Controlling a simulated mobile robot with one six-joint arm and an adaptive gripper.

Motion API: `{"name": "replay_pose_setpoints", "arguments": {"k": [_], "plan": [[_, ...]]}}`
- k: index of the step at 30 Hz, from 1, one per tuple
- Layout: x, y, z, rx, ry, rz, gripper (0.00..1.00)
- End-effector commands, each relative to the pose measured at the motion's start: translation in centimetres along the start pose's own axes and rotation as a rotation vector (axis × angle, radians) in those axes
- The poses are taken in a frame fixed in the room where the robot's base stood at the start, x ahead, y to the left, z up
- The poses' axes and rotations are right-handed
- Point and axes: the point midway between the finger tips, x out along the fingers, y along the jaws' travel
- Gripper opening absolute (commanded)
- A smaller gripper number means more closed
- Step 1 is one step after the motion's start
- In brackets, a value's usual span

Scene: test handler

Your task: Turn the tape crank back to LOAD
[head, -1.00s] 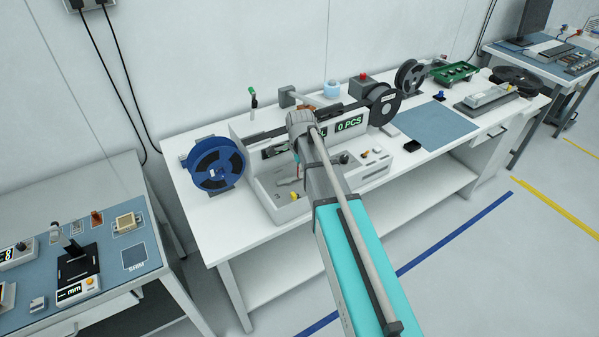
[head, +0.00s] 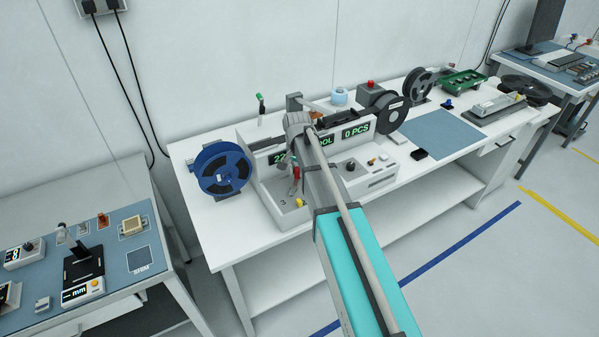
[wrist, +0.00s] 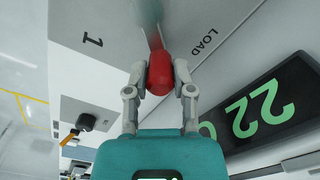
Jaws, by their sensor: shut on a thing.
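The tape crank's red knob (wrist: 160,73) sits between the two grey fingers of my gripper (wrist: 160,90) in the wrist view, and both fingers press on it. The crank's arm behind the knob is mostly hidden. The printed word LOAD (wrist: 203,40) is on the grey panel to the right of the knob, apart from it. In the head view the red knob (head: 296,173) shows just below my gripper (head: 293,163), at the front of the grey tape handler (head: 380,181). My own arm covers part of the handler.
A blue reel (head: 221,169) stands at the handler's left end and a dark reel (head: 389,112) at its right. A green display (wrist: 262,112) reading 22 is close to my gripper. A yellow knob (head: 299,202) is low on the handler. A blue mat (head: 441,133) lies right.

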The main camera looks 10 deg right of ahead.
Motion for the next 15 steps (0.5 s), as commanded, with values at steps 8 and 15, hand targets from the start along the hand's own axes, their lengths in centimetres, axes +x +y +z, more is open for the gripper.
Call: {"name": "replay_pose_setpoints", "arguments": {"k": [8,15], "plan": [[-0.03,-0.88,0.16,-0.168,0.001,-0.002,0.00],[-0.03,-1.11,0.29,-0.225,0.001,-0.002,0.00]]}}
